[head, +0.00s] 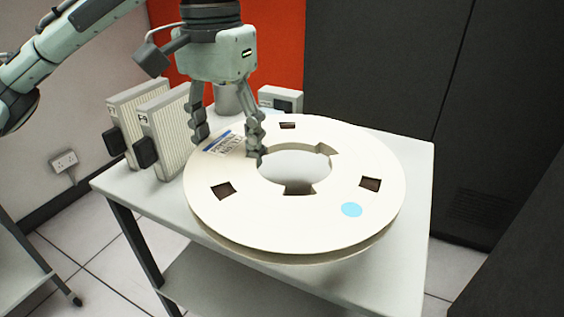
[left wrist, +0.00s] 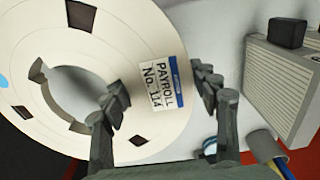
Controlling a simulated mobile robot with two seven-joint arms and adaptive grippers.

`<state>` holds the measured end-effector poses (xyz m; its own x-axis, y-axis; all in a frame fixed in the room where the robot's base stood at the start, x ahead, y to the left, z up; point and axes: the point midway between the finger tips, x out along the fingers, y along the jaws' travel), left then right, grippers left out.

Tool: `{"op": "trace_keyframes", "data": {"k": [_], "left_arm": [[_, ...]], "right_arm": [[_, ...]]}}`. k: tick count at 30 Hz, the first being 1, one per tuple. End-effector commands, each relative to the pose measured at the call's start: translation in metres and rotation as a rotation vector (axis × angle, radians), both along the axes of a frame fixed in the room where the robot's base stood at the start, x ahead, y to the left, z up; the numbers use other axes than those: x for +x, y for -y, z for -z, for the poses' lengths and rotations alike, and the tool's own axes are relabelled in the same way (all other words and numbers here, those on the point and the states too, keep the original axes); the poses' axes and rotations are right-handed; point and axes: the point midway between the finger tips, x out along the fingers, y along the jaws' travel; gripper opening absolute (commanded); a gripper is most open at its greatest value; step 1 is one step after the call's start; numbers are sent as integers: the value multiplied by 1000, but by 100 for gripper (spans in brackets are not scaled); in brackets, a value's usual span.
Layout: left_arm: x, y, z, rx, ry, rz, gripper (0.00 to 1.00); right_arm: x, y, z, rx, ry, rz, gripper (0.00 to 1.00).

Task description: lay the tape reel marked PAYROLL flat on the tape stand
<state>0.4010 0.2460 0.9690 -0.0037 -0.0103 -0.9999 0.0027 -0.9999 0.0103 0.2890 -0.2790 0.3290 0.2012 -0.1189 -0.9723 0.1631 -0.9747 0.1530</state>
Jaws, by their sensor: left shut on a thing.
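The large cream tape reel (head: 340,230) is held roughly level over a white-topped table (head: 412,165). Its label reads PAYROLL No. 114 in the left wrist view (left wrist: 161,86). My left gripper (head: 226,147) is shut on the reel's ring, one finger in the central hole and the other outside the rim, with the label between them. White surface shows through the hole. Any gap between reel and tabletop is hard to judge. I cannot tell for sure whether this table is the tape stand. My right gripper is not in view.
Two ribbed pale units with black knobs (head: 165,130) stand on the table left of the reel. A small grey box (head: 281,98) and a grey cylinder (head: 235,98) stand behind. Dark cabinets (head: 390,60) rise behind. Another table's edge (head: 25,270) is at lower left.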

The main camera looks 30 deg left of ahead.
Motion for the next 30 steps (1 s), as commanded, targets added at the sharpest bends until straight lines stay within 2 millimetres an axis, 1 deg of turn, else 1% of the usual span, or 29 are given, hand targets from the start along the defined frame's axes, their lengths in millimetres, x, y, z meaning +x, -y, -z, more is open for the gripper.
{"op": "trace_keyframes", "data": {"k": [1,6,9,13,16,20,27,30], "left_arm": [[10,6,7,-5,-4,3,9],[44,20,28,-4,-1,1,9],[62,27,39,-4,1,1,9],[78,33,49,-4,1,1,9],[85,36,53,-3,3,0,9],[86,36,59,-2,2,1,9],[86,35,89,-2,1,1,9],[86,36,94,-2,4,1,9]], "right_arm": [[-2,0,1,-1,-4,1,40],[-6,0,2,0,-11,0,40],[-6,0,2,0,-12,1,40],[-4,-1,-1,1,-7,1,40],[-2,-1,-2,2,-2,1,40],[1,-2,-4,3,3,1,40],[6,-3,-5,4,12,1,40],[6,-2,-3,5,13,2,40]]}}
